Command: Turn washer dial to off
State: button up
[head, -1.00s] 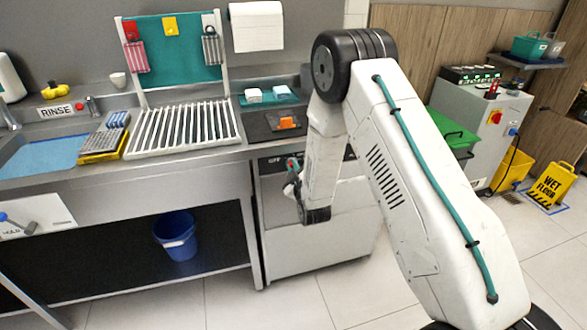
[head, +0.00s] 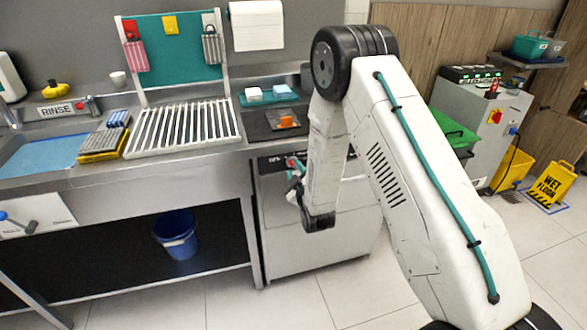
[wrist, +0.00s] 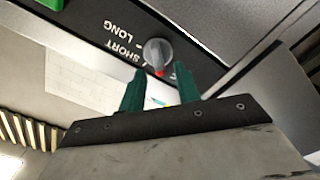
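The washer (head: 320,245) is the white-and-steel machine under the counter, with a black control strip. In the wrist view its dial (wrist: 157,51) is a round grey knob on that strip, with a red mark at its lower edge. Upside-down "SHORT" and "LONG" labels (wrist: 122,37) sit left of it; lettering to the right is partly hidden by a finger. My gripper (wrist: 161,70) is open, its two teal fingers apart, tips just below the dial in the picture. I cannot tell whether they touch it. In the head view my arm partly hides the gripper and strip.
A steel counter (head: 205,168) runs above the washer, with a white slatted rack (head: 183,128) and a dark tray with an orange item. A blue bucket (head: 177,238) stands on the shelf at left. A green part (wrist: 50,3) shows at the wrist view's top left.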

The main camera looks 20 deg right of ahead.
jog(key=s, duration=0.5)
dwell(0.3)
